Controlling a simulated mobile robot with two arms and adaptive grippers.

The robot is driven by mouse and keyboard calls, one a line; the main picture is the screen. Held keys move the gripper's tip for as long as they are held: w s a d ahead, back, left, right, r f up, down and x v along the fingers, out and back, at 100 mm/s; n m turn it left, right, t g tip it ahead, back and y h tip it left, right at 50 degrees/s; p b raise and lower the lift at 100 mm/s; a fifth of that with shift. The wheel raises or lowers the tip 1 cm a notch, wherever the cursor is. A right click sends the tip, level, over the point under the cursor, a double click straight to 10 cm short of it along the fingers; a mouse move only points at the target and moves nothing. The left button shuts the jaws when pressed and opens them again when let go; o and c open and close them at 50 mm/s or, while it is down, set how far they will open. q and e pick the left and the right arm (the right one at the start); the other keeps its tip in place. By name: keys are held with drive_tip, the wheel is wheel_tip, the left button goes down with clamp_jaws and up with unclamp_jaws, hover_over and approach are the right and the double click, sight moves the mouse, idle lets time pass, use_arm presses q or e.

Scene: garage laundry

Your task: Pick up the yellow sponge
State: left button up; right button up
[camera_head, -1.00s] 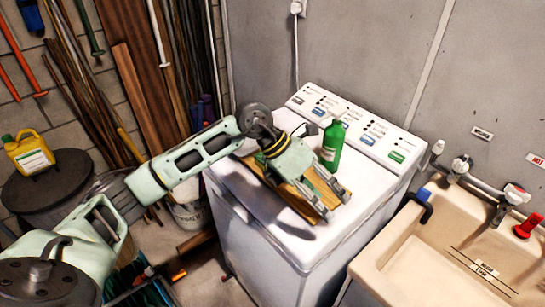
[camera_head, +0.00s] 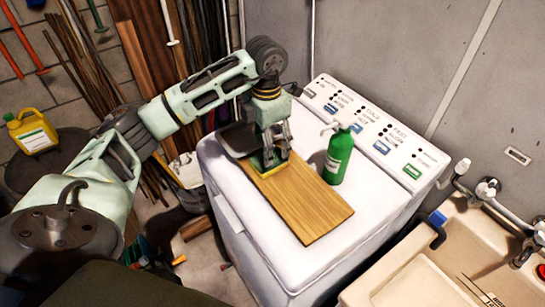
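A small yellow block with a green upper part, which looks like the yellow sponge (camera_head: 264,169), lies at the far end of a wooden board (camera_head: 298,203) on top of the washing machine (camera_head: 279,252). My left gripper (camera_head: 270,157) points down right at the sponge from above, and its fingers hide much of it. I cannot tell whether the fingers are closed on it. The sponge appears to rest on the board. My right gripper is not in view.
A green bottle (camera_head: 339,158) stands upright just right of the board. A dark pan-like object (camera_head: 236,139) sits behind the board, partly hidden by my gripper. A beige sink (camera_head: 392,286) is at the lower right. The near part of the board is bare.

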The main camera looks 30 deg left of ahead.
use_arm(q)
drive_tip(key=f+p, duration=0.2)
drive_tip(key=f, duration=0.1)
drive_tip(key=shift+d, duration=0.3)
drive_tip(key=shift+w+f+p, duration=0.2)
drive_tip(key=shift+f+p, duration=0.2)
drive_tip(key=shift+f, duration=0.7)
drive_tip(key=shift+s+f, duration=0.1)
drive_tip(key=shift+f, duration=0.1)
drive_tip(key=c, duration=0.5)
drive_tip(key=shift+r, duration=0.1)
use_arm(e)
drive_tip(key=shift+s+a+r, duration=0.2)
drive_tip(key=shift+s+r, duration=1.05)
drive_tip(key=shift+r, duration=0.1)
